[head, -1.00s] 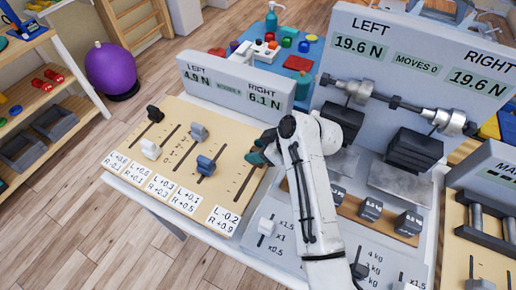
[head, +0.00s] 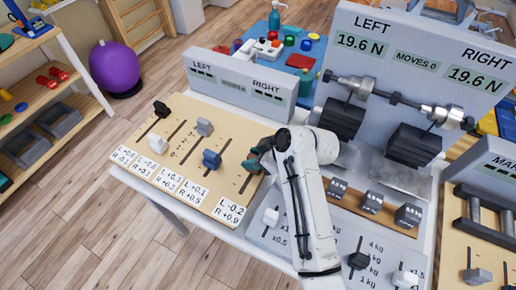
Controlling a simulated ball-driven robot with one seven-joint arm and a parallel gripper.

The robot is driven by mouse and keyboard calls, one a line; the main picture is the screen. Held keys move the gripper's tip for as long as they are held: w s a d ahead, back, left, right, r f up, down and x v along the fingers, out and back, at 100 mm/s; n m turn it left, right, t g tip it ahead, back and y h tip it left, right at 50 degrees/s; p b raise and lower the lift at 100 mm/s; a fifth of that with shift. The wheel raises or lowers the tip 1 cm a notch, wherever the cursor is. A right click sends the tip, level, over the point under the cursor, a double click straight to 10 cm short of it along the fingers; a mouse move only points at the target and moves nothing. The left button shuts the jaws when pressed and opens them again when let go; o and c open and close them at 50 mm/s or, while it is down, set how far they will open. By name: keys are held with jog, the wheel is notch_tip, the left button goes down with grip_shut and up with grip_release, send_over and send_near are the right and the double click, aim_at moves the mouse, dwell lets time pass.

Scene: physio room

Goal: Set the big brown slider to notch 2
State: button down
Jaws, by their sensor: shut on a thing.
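My gripper (head: 255,164) has teal fingertips and is closed at the upper part of the rightmost slot on the tan slider panel (head: 188,183). The knob there is hidden by the fingers and arm, so I cannot see its colour or exact notch. The bare lower slot (head: 243,185) runs down toward the larger label card (head: 230,210), "L -0.2 R +0.9". The other sliders are a black-looking knob (head: 161,109), a white knob (head: 158,145), a grey knob (head: 204,127) and a blue knob (head: 211,158). The panel's display (head: 240,82) shows dashes under LEFT and RIGHT.
A second station with a large display (head: 420,60) reading 19.6 N on both sides stands right of my arm. Shelves (head: 50,75) and a purple ball (head: 116,68) stand left.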

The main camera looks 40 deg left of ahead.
jog(key=shift+s+d, duration=0.15)
jog(key=shift+s, duration=0.35)
jog(key=c, duration=1)
grip_release()
jog(key=shift+o, duration=0.2)
jog(key=shift+d, duration=0.1)
jog(key=b+v, duration=0.1)
jog(key=v, duration=0.9)
jog(key=shift+d+r, duration=0.2)
jog(key=shift+r, duration=0.1)
